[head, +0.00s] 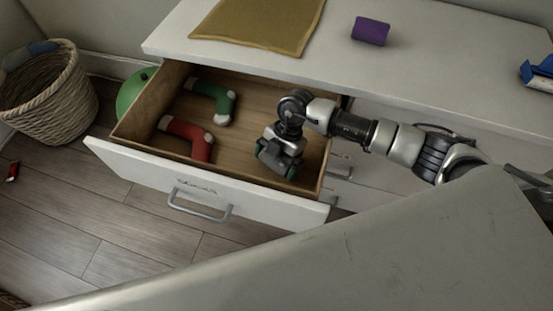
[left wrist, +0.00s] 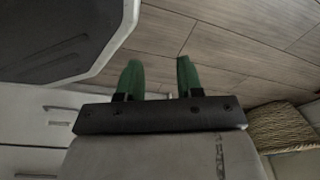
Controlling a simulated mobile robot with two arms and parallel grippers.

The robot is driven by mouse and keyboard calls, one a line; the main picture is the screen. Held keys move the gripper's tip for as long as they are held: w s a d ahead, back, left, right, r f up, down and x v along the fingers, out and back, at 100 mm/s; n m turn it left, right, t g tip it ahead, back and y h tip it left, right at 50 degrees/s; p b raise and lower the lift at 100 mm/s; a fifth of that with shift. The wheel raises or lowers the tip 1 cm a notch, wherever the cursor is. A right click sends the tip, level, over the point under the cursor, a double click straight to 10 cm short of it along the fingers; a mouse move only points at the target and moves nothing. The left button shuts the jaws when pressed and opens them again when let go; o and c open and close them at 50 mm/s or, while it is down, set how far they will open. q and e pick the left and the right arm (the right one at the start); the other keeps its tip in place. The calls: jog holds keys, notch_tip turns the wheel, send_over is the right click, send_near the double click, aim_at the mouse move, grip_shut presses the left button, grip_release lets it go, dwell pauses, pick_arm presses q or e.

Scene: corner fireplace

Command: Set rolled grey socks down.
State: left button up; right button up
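My right gripper (head: 279,160) points down inside the open drawer (head: 262,213), at its right end. Its green-tipped fingers are low, close to the drawer floor. I cannot make out rolled grey socks in either view; the gripper's body hides what is between and under its fingers.
The white dresser top (head: 440,60) carries a mustard cloth (head: 258,22), a purple roll (head: 371,31) and a blue-and-white object (head: 538,74). A wicker basket (head: 50,100) and a green round object (head: 132,90) stand left of the drawer. A small red item (head: 13,171) lies on the floor.

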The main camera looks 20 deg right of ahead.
jog(key=shift+r, duration=0.1)
jog(key=shift+w+r, duration=0.1)
jog(key=shift+r, duration=0.15)
pick_arm(q)
jog(key=s, duration=0.1)
jog(key=f, duration=0.1)
jog(key=s+f+p, duration=0.1)
jog(key=shift+s+a, duration=0.25)
jog(key=shift+s, duration=0.05)
pick_arm(e)
jog(key=v, duration=0.7)
jog(key=shift+d, duration=0.1)
